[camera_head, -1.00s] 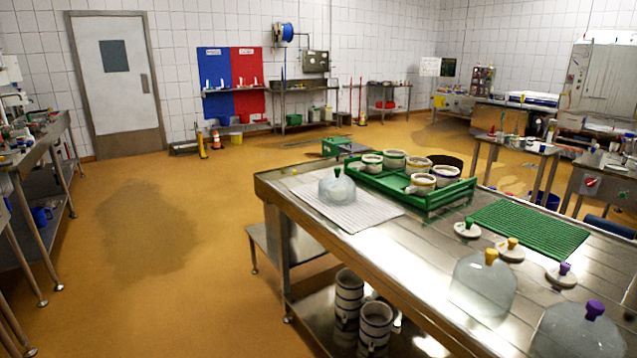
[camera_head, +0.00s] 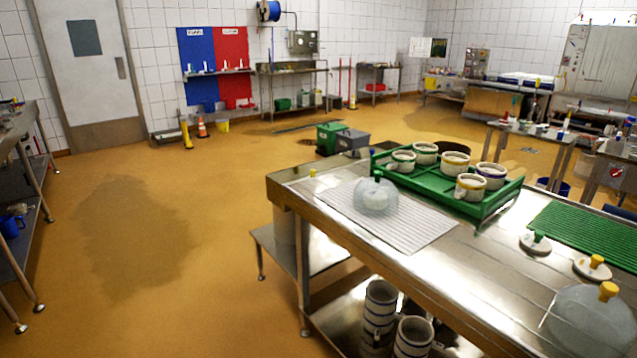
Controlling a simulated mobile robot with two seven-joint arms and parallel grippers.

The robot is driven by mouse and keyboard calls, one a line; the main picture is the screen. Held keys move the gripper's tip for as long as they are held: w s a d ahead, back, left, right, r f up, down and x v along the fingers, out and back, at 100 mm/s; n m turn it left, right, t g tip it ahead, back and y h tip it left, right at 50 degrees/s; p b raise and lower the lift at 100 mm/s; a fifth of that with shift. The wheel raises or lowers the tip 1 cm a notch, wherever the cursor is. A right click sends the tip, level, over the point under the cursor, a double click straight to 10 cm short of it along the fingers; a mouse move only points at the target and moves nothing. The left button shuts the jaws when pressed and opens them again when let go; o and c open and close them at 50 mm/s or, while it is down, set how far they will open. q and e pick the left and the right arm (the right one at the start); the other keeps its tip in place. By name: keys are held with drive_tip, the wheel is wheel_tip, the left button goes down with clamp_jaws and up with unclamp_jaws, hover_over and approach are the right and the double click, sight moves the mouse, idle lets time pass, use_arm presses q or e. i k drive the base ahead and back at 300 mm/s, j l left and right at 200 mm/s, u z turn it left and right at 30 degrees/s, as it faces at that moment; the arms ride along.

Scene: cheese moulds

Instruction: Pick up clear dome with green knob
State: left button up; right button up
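The clear dome with the green knob (camera_head: 375,195) stands upright on a white ribbed mat (camera_head: 418,232) near the far left end of the steel table. Its small green knob is on top. Another clear dome, with a yellow knob (camera_head: 590,318), stands at the table's near right and is cut by the picture's edge. Neither of my grippers shows in the head view.
The steel table (camera_head: 480,262) fills the right side. A green crate (camera_head: 448,190) with several mugs stands behind the mat. Lids with green (camera_head: 535,242) and yellow (camera_head: 592,268) knobs lie near a green mat (camera_head: 590,236). A lower shelf holds striped mugs (camera_head: 380,310). The left floor is clear.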

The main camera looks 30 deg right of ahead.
sight(376, 196)
drive_tip(key=i+u, duration=0.3)
drive_tip(key=i, duration=0.95)
drive_tip(key=i+z, duration=0.5)
drive_tip(key=i+j+z, duration=0.3)
drive_tip(key=i+z, duration=0.35)
drive_tip(key=z, duration=0.2)
drive_tip(key=i+j+z, duration=0.1)
drive_tip(key=z, duration=0.3)
drive_tip(key=i+j+z, duration=0.2)
drive_tip(key=z, duration=0.15)
drive_tip(key=i, duration=0.1)
